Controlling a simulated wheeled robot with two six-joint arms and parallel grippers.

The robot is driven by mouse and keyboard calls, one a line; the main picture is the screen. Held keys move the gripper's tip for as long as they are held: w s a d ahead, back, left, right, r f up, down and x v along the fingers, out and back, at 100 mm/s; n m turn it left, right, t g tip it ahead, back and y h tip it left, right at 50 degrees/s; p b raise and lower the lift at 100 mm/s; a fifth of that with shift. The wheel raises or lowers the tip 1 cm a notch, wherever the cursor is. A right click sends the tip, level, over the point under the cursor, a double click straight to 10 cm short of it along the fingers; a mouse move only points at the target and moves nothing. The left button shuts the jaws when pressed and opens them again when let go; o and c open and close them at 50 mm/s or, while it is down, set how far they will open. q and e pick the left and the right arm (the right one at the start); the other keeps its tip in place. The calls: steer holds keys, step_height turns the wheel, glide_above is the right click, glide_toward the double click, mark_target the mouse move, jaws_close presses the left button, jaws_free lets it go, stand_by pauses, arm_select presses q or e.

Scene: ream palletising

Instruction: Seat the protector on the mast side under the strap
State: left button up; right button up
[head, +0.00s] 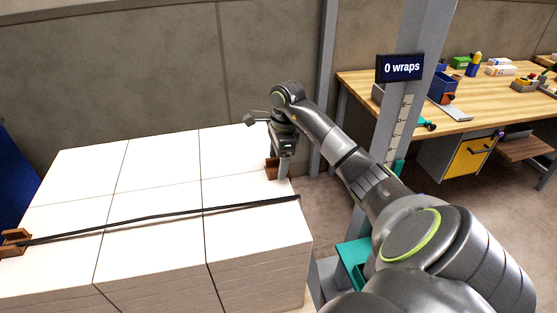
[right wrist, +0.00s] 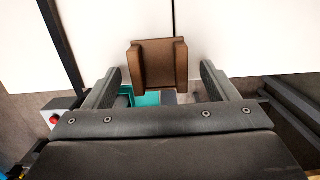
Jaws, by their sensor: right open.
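A brown corner protector (head: 271,168) sits at the mast-side edge of the white ream stack (head: 160,165), behind the strap in the head view. The right wrist view shows the protector (right wrist: 158,64) between and just beyond my right gripper's fingertips (right wrist: 161,74), with gaps on both sides. My right gripper (head: 284,165) is open, pointing down at that edge. The black strap (head: 160,215) runs across the stack top to the mast-side edge; in the wrist view the strap (right wrist: 62,45) lies left of the protector, apart from it. Another brown protector (head: 14,243) is under the strap's far-left end. My left gripper is out of view.
The grey mast (head: 413,75) stands right of the stack, with a "0 wraps" display (head: 400,68). A teal part (head: 355,262) is low beside it. A workbench (head: 465,110) with small items stands at the back right. The stack top is otherwise clear.

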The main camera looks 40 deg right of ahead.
steer(key=c, duration=1)
steer(key=shift+c, duration=0.4)
steer(key=shift+r, duration=0.2)
